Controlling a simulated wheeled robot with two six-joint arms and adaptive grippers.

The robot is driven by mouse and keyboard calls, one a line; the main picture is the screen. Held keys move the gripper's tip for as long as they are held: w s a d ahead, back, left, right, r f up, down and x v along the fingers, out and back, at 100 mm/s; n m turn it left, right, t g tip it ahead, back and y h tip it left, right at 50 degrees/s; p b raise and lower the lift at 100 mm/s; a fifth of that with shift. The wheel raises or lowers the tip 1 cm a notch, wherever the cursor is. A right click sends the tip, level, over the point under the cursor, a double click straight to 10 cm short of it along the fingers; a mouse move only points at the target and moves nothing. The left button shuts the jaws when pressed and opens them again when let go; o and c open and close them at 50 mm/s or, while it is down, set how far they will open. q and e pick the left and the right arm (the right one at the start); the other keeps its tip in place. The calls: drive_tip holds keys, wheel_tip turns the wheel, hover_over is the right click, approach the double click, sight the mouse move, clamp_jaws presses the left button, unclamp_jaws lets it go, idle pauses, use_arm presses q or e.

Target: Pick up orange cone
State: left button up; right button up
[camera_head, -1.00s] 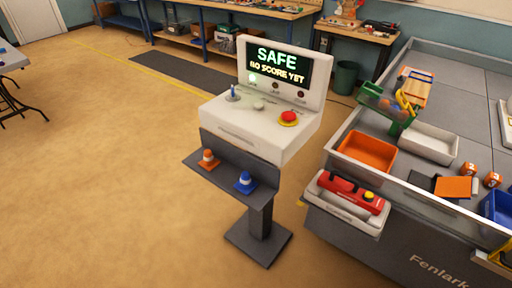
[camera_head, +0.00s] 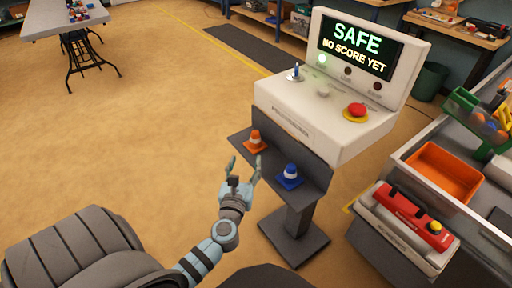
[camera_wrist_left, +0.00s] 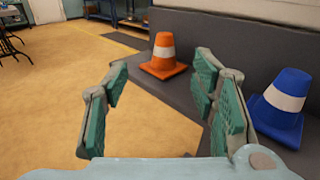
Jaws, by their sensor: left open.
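The orange cone (camera_head: 255,141), with a white band, stands upright on the dark grey shelf (camera_head: 315,177) of the console, at the shelf's left end. It also shows in the left wrist view (camera_wrist_left: 164,57), ahead and a little above the gap between my fingers. My left gripper (camera_head: 245,168) is open and empty, just in front of the shelf and apart from the cone. In the left wrist view its green-padded fingers (camera_wrist_left: 155,95) are spread wide. My right gripper is not in view.
A blue cone (camera_head: 290,176) stands to the right of the orange one, close to my right finger in the wrist view. The white console (camera_head: 320,110) with a red button rises above the shelf. An orange tray (camera_head: 443,172) sits at right.

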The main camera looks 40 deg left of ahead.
use_arm(q)
approach(255, 136)
drive_tip(key=a+x, duration=0.1)
drive_tip(key=x, duration=0.3)
drive_tip(key=b+x, duration=0.1)
drive_tip(key=x, duration=0.1)
drive_tip(key=b+x, duration=0.1)
drive_tip(key=x, duration=0.4)
drive_tip(key=shift+w+d+b, duration=0.15)
drive_tip(key=shift+d+b, duration=0.2)
drive_tip(key=shift+b, duration=0.05)
drive_tip(key=shift+c, duration=1.3)
clamp_jaws()
